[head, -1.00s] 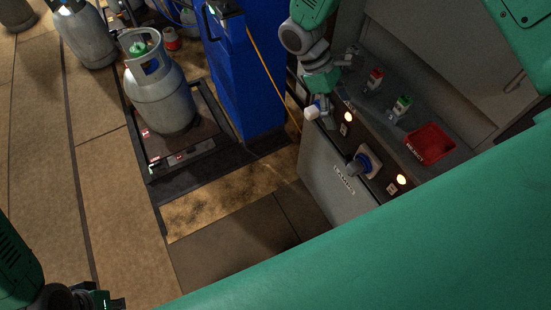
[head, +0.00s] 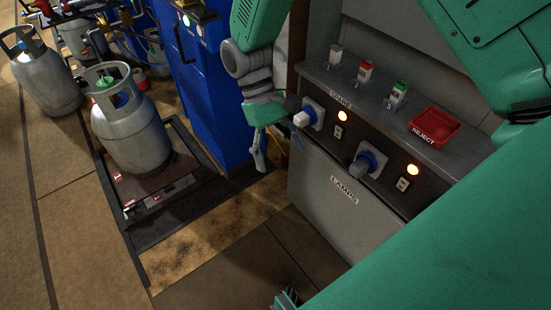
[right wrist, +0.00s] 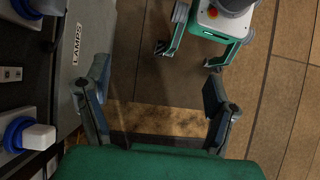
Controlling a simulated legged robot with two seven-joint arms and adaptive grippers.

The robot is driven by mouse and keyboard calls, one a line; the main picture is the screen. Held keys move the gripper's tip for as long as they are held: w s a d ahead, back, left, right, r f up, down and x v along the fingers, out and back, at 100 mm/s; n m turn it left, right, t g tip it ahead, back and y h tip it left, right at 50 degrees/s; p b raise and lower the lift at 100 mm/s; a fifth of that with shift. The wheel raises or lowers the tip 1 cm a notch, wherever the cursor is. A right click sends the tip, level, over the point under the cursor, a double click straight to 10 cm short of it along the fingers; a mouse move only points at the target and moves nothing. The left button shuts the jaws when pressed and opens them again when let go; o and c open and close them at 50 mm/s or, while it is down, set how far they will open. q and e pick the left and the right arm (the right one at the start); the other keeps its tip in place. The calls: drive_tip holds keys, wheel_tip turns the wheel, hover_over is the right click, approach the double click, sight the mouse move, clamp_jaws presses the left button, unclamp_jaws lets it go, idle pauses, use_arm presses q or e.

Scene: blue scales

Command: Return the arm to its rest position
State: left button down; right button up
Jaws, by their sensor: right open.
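My right gripper (head: 266,160) hangs in front of the grey cabinet's left edge, fingers downward, apart from the switches. In the right wrist view its two fingers (right wrist: 158,112) are spread with only floor between them. My left gripper shows at the top of the right wrist view (right wrist: 190,56) with its fingers apart and nothing between them. In the head view only a small part, probably of it, shows at the bottom edge.
The grey cabinet (head: 318,205) carries knobs with blue collars (head: 369,162), lit lamps and a red reject tray (head: 435,127). A gas cylinder (head: 132,130) stands on a floor scale (head: 150,215). A blue cabinet (head: 200,100) is behind. The floor in front is clear.

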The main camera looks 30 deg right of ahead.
drive_tip(key=shift+d+f, duration=0.1)
drive_tip(key=shift+d, duration=0.2)
drive_tip(key=shift+a, duration=0.25)
drive_tip(key=s+d+f+t, duration=0.2)
drive_tip(key=s+f+t, duration=0.1)
drive_tip(key=s+f, duration=0.5)
drive_tip(key=s+d+f+t, duration=0.2)
drive_tip(key=s+f+t, duration=0.1)
drive_tip(key=s+f, duration=0.5)
drive_tip(key=shift+s+f+t, duration=0.25)
drive_tip(key=shift+s+t, duration=0.15)
drive_tip(key=shift+s, duration=0.45)
drive_tip(key=shift+s+d+r, duration=0.1)
drive_tip(key=shift+s, duration=0.05)
drive_tip(key=c, duration=0.7)
